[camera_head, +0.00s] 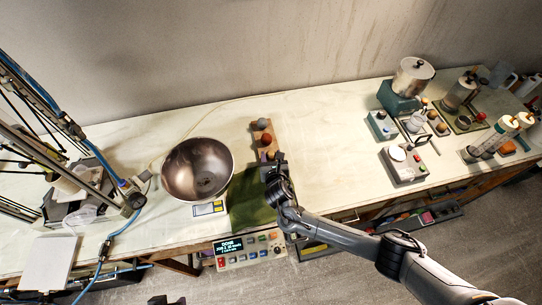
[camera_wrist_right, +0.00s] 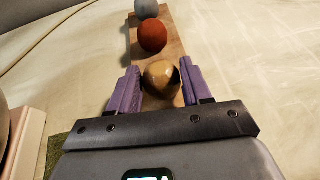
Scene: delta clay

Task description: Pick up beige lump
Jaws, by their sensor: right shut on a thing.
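The beige lump (camera_wrist_right: 161,76) is a rounded tan ball on a wooden board (camera_wrist_right: 172,50), between the two purple fingers of my right gripper (camera_wrist_right: 156,84). The fingers are closed on its sides. I cannot tell whether the lump still touches the board. In the head view my right gripper (camera_head: 272,164) reaches the near end of the board (camera_head: 257,140). A dark piece at the bottom edge of the head view may be part of my left gripper (camera_head: 166,300); its fingers cannot be made out.
A red-orange ball (camera_wrist_right: 153,36) and a grey ball (camera_wrist_right: 146,8) sit farther along the board. A metal bowl (camera_head: 198,169) stands left of it, a green mat (camera_head: 248,200) by my wrist. Machines with a silver pot (camera_head: 412,76) stand right. The table between is clear.

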